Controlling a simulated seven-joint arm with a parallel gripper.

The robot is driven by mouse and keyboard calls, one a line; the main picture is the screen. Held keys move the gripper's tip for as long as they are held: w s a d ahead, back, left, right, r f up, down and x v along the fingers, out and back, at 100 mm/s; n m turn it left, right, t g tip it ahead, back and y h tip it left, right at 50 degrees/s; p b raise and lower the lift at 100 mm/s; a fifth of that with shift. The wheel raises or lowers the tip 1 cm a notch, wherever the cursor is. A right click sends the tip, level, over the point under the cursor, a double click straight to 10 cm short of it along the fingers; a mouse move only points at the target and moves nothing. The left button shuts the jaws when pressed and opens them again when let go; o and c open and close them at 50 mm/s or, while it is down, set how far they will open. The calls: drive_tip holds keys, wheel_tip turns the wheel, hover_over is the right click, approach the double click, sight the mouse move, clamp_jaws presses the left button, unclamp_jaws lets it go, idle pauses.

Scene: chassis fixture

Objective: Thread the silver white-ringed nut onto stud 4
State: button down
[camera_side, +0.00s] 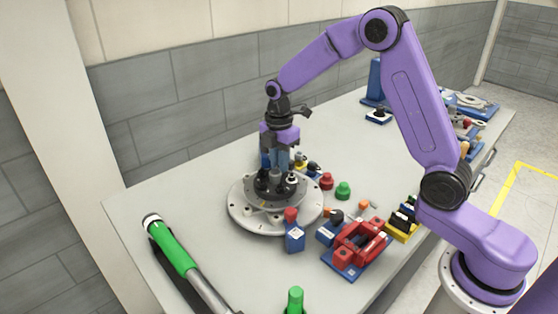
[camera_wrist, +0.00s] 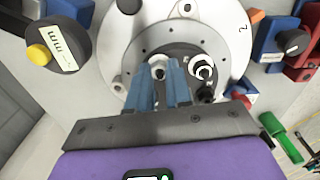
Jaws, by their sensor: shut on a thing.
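The chassis fixture is a round pale grey disc (camera_side: 243,209) with a dark raised hub (camera_wrist: 182,50) carrying studs. My gripper (camera_side: 281,172) points down over the hub. In the wrist view its blue fingers (camera_wrist: 165,82) are shut on a small silver nut (camera_wrist: 160,71) at the hub. Its white ring and the stud beneath are mostly hidden by the fingers, so I cannot tell how it sits. A white-ringed silver piece (camera_wrist: 202,68) stands on the hub just right of the fingers, apart from them. Dark posts stand near it. I cannot read which stud is 4.
A black part with a yellow knob (camera_wrist: 38,54) lies left of the disc in the wrist view. Red and green knobs (camera_side: 343,190) and a red-blue holder (camera_side: 358,245) lie right. A green-handled tool (camera_side: 171,248) lies front left.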

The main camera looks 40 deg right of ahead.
drive_tip(key=c, duration=1)
unclamp_jaws()
drive_tip(key=shift+o, duration=0.2)
drive_tip(key=shift+r, duration=4)
drive_tip(key=shift+a, duration=0.1)
drive_tip(key=s+a+r+m, duration=0.1)
drive_tip(key=s+a+m, duration=0.15)
drive_tip(key=s, duration=0.55)
drive_tip(key=s+a+m, duration=0.1)
drive_tip(key=s+a, duration=0.2)
drive_tip(key=s, duration=0.6)
drive_tip(key=s+d+f+m, duration=0.1)
drive_tip(key=s+d, duration=0.1)
drive_tip(key=s, duration=0.7)
drive_tip(key=s+d+f+m, duration=0.1)
drive_tip(key=s+d+m, duration=0.1)
drive_tip(key=s, duration=0.7)
drive_tip(key=shift+d+f, duration=0.15)
drive_tip(key=shift+d, duration=0.25)
